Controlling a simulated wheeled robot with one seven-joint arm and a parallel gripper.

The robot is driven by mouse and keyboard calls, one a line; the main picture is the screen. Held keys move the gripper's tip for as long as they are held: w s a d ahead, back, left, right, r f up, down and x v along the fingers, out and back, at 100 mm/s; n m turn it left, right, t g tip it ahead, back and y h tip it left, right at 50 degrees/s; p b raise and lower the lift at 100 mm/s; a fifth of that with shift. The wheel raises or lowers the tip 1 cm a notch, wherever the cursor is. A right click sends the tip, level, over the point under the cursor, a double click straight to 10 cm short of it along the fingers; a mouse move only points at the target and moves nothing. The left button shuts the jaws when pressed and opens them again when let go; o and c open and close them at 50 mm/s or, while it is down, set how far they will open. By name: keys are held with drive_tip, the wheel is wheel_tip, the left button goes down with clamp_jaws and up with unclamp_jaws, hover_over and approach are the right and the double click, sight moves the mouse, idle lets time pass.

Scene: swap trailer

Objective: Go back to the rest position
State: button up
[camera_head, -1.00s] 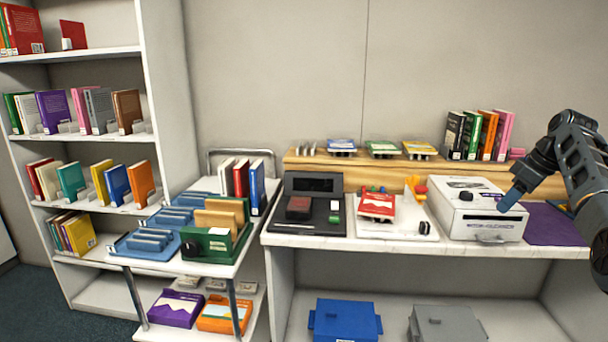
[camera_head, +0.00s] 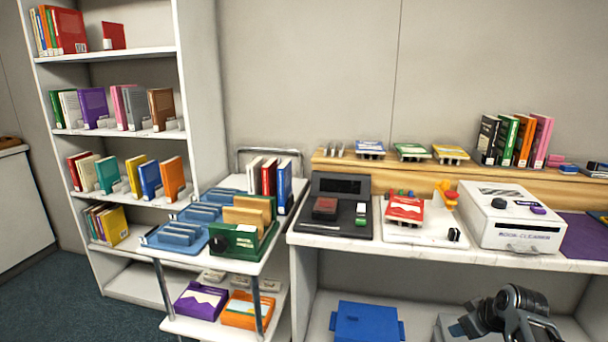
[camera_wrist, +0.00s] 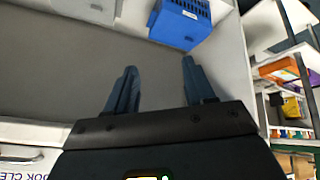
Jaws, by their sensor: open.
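My gripper shows in the wrist view (camera_wrist: 158,85) with its two dark blue fingers apart and nothing between them. In the head view my arm (camera_head: 508,312) is folded low at the bottom right, in front of the workbench's lower shelf. The gripper's fingertips are not clear there. In the wrist view, a blue bin (camera_wrist: 181,22) and a grey bin (camera_wrist: 92,8) lie beyond the fingers, apart from them.
The workbench (camera_head: 335,242) holds a white book cleaner (camera_head: 515,235), a black device (camera_head: 336,228) and a red book (camera_head: 405,208) on a white stand. A cart (camera_head: 170,258) with blue racks stands left of it. A bookshelf (camera_head: 150,52) stands further left.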

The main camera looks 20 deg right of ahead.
drive_tip(key=s+a+f+t+h, duration=0.1)
drive_tip(key=s+a+f, duration=0.3)
drive_tip(key=s+a, duration=0.25)
drive_tip(key=s+a+f+t, duration=0.1)
drive_tip(key=s+a+f, duration=0.2)
drive_tip(key=s+a, duration=0.35)
drive_tip(key=s+a+r+m+t, duration=0.1)
drive_tip(key=s+a+r+t, duration=0.1)
drive_tip(key=s+a, duration=0.8)
drive_tip(key=s+a+r+t+y, duration=0.1)
drive_tip(key=s+a+r, duration=0.3)
drive_tip(key=s+r, duration=0.6)
drive_tip(key=s+a+r+t+y, duration=0.1)
drive_tip(key=s+a+r+t, duration=0.2)
drive_tip(key=s+r, duration=0.7)
wheel_tip(320, 180, up, 4)
drive_tip(key=shift+a+f+t, duration=0.1)
drive_tip(key=shift+a+t, duration=0.2)
drive_tip(key=shift+a, duration=0.85)
drive_tip(key=shift+s, duration=0.1)
